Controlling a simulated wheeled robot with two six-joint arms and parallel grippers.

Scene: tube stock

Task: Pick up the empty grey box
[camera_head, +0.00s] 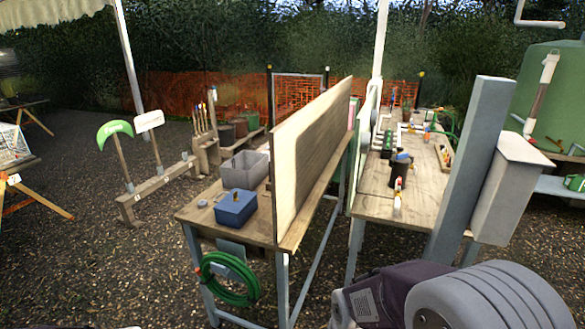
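A grey open-topped box (231,182) stands on the left wooden bench (187,214), behind a blue box (235,218). The part of its inside that I can see looks empty; its floor is only partly visible. The blue box has a small yellow item on top. Neither of my grippers shows in the head view. A large part of my own arm fills the lower right corner, well away from the grey box.
A tall wooden panel (310,155) stands along the bench's right side. A coiled green hose (215,289) hangs at the bench's near end. A second bench (368,213) with several items stands right of the panel. Open gravel (110,265) lies left.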

